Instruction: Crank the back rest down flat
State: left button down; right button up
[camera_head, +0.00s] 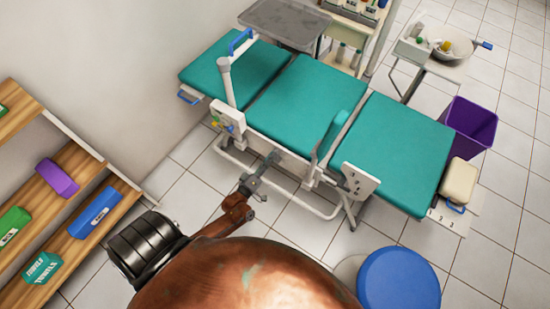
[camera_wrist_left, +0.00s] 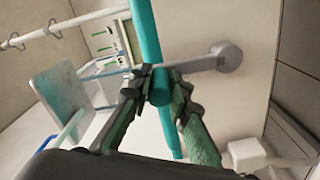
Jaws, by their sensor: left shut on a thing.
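The teal dental couch has a left section (camera_head: 228,72), a middle section (camera_head: 303,102) and a right section (camera_head: 404,150). All three look close to level, though I cannot tell which is the back rest or its exact angle. My left gripper (camera_head: 264,166) is low at the couch's near side. In the left wrist view, my left gripper (camera_wrist_left: 160,78) is shut around a teal grip (camera_wrist_left: 160,95), which looks like the crank handle. A grey arm with a round end (camera_wrist_left: 226,56) runs beside it. In the head view the crank is too small or hidden to make out.
A blue stool (camera_head: 398,282) stands close at the lower right. A purple bin (camera_head: 468,126) is beyond the right section. A wooden shelf (camera_head: 75,165) is at left. A grey tray (camera_head: 285,22) and a trolley (camera_head: 440,65) stand behind. Tiled floor is clear left of my arm.

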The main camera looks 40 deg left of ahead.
pick_arm(q)
jog(key=shift+d+r, duration=0.1)
dwell(0.3)
jog(key=c, duration=1.8)
grip_release()
jog(key=shift+s, duration=0.1)
jog(key=shift+s, duration=0.25)
jog(key=s+d, duration=0.1)
jog(key=s, duration=1)
jog(key=shift+s, duration=0.2)
